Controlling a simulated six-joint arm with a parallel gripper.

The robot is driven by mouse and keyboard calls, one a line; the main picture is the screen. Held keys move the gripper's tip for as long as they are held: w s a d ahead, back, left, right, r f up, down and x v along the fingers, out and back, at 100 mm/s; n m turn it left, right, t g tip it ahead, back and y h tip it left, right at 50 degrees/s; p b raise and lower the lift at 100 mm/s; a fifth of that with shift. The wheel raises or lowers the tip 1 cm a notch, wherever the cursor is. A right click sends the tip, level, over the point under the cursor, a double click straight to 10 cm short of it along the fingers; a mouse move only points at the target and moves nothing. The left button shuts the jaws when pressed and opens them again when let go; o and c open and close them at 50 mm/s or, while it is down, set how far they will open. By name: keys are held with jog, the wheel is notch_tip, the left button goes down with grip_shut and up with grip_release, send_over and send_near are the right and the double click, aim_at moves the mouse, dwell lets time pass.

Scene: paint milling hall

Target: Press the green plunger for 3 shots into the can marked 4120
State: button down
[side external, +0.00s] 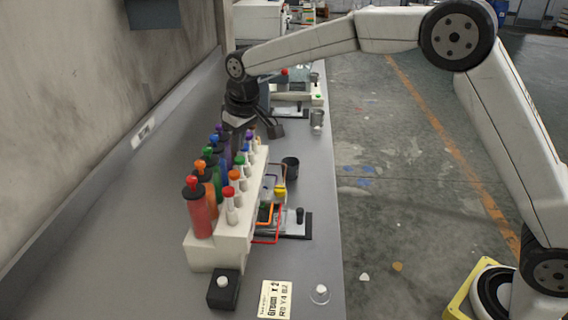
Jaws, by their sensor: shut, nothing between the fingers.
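My gripper (238,122) is shut and empty, pointing down over the far end of the white dispenser rack (217,252), near the purple plungers. The rack holds a row of coloured canisters and a row of small white bottles with coloured tops. The green plunger (208,151) tops a green canister in mid-row, nearer the camera than my gripper. A small bottle also has a green top (240,159). A dark can (290,168) stands right of the rack, and a grey metal can (317,120) stands farther back. No 4120 marking is legible on either.
Coloured wire frames (279,225) and a dark-edged plate (296,229) lie right of the rack. A card (275,299), apparently reading "Green x 2", lies in front beside a black box with a white button (222,284). The bench left of the rack is clear, up to the wall.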

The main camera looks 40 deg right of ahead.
aim_at(240, 158)
jog(key=shift+f, duration=0.2)
jog(key=shift+f, duration=0.4)
jog(key=shift+f, duration=1.4)
jog(key=shift+w+v, duration=0.2)
jog(key=shift+v, duration=0.8)
jog(key=shift+w+v, duration=0.2)
jog(key=shift+v, duration=0.75)
